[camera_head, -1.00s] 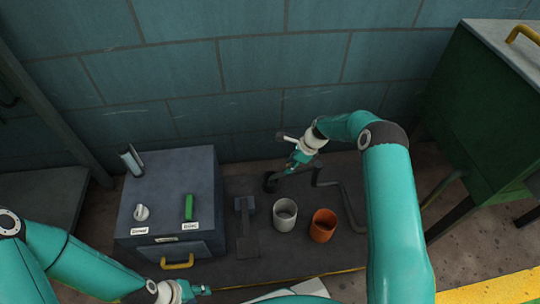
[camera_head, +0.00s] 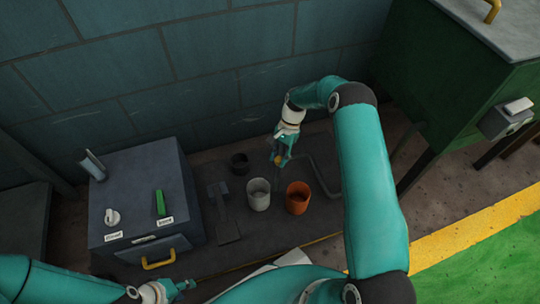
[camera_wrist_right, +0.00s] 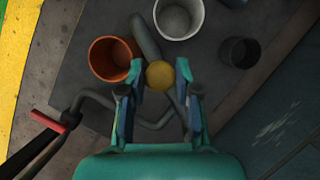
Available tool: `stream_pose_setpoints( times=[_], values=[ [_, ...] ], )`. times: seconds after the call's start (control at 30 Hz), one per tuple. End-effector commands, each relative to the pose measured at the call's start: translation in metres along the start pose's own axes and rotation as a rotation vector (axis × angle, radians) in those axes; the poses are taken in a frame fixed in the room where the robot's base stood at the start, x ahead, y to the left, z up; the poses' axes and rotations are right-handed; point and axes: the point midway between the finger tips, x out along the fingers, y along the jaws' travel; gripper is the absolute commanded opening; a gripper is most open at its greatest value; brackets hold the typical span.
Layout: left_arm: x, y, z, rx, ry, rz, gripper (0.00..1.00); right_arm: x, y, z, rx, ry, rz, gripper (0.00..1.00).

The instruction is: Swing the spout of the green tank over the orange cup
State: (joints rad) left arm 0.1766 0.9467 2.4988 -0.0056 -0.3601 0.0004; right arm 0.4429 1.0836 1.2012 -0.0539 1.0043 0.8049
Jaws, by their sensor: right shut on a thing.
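The green tank (camera_head: 455,80) stands at the right in the head view. The orange cup (camera_head: 298,198) stands on the dark platform; it also shows in the wrist view (camera_wrist_right: 110,57). My right gripper (camera_head: 280,159) is behind and slightly left of it, shut on a yellow knob (camera_wrist_right: 160,75). A thick grey tube, apparently the spout (camera_wrist_right: 146,37), passes the knob, its far end between the orange and pale cups in the wrist view. A bent grey pipe (camera_head: 325,178) runs right of the orange cup. My left gripper (camera_head: 180,289) is low at the left, too small to read.
A pale grey cup (camera_head: 258,195) stands left of the orange one, and a dark cup (camera_head: 239,164) stands behind. A red-ended dark bar (camera_wrist_right: 60,124) is at lower left in the wrist view.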

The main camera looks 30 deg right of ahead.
Motion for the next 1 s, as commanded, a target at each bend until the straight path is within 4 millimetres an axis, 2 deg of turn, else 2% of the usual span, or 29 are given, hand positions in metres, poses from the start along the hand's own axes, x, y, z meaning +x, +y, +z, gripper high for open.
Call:
stream_pose_setpoints(
  times=[0.03,0.5,1.0],
  values=[
    [0.003,-0.001,0.000,0.000,0.000,0.000,0.40,-0.006,0.001,-0.011,-0.037,0.024,-0.002,0.00],
    [0.014,-0.005,0.000,0.000,0.000,0.000,0.40,-0.015,0.030,-0.031,-0.379,0.025,0.143,0.00],
    [0.017,-0.006,0.000,0.000,0.000,0.000,0.40,-0.019,0.035,-0.037,-0.485,0.023,0.185,0.00]
  ],
)
